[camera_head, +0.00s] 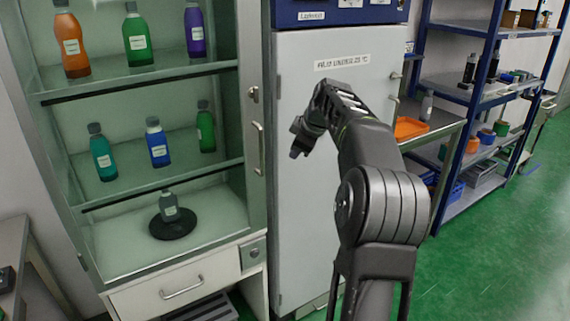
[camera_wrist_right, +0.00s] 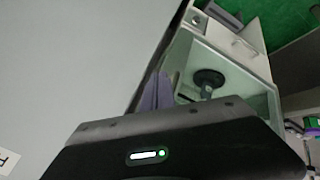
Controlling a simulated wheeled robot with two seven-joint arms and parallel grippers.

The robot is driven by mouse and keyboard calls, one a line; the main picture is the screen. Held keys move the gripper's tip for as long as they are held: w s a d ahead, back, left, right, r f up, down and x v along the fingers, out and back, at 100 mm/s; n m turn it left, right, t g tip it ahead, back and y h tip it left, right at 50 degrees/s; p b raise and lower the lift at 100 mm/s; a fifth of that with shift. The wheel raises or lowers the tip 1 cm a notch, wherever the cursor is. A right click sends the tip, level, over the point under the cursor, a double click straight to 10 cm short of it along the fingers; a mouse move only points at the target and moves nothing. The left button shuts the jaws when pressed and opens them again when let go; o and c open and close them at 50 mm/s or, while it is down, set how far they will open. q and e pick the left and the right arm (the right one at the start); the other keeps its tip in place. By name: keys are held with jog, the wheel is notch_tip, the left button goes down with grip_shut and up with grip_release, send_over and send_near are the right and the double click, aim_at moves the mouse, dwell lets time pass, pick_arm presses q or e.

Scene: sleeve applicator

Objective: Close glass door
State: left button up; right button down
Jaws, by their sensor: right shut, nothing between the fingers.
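The glass door (camera_head: 215,165) is on the tall cabinet at the left, with green-tinted glass and a pale frame. Its upright handle (camera_head: 258,148) is on the right side of the frame. The door looks flush with the cabinet front; I cannot tell if a small gap is left. My right gripper (camera_head: 299,151) is shut and empty, in front of the grey cabinet, to the right of the handle and apart from it in the picture. Its fingers (camera_wrist_right: 155,92) also show in the right wrist view, with the glass cabinet beyond. My left gripper is out of view.
Several bottles stand on the cabinet's shelves, and a grey bottle (camera_head: 169,205) stands on a black round base (camera_head: 173,224). A drawer (camera_head: 180,287) is below. The tall grey cabinet (camera_head: 300,220) is close by my right arm. Blue racks (camera_head: 478,30) stand at the right. Green floor is clear there.

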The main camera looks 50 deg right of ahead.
jog(key=s+r, duration=0.1)
jog(key=r, duration=0.1)
jog(key=s+d+r, duration=0.1)
jog(key=s+r, duration=0.1)
jog(key=shift+s+d, duration=0.1)
jog(key=shift+d, duration=0.05)
dwell(0.5)
